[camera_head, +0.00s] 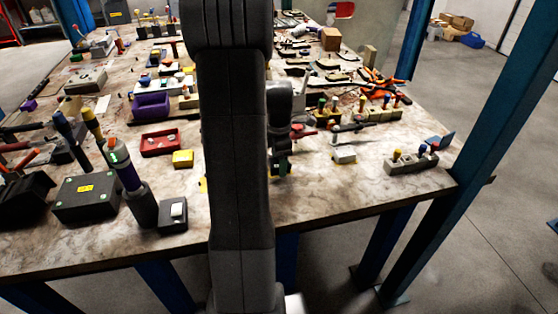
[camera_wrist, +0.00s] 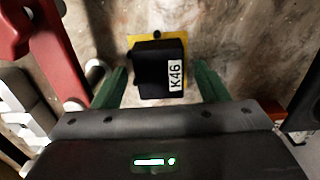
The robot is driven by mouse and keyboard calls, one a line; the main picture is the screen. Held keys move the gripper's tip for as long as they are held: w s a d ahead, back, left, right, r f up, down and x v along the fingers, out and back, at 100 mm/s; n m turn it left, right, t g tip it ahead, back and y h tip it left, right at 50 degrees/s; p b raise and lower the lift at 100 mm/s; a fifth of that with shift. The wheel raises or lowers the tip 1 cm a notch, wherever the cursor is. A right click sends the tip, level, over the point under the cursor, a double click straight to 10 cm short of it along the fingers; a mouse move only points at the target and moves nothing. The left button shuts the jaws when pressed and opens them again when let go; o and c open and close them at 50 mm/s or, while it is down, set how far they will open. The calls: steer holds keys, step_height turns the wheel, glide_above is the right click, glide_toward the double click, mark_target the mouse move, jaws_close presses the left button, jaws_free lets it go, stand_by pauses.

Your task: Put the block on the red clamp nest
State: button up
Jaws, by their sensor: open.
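A black block (camera_wrist: 148,78) with a white "K46" label sits on or just above a yellow plate (camera_wrist: 135,40) in the wrist view. My gripper (camera_wrist: 159,86) is open, with one green finger on each side of the block; I cannot tell whether they touch it. A red clamp-like part (camera_wrist: 60,65) stands to the left in the wrist view, and a red piece (camera_head: 302,131) shows right of my arm in the head view. I cannot tell for certain which is the clamp nest. In the head view my arm hides the block and most of the gripper.
The worktable (camera_head: 330,195) is crowded at the back. A white-topped block (camera_head: 344,156) and a peg holder (camera_head: 410,165) stand to the right. The front right tabletop is mostly bare.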

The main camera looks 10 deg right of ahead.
step_height(320, 180, up, 12)
steer(key=shift+f, duration=0.2)
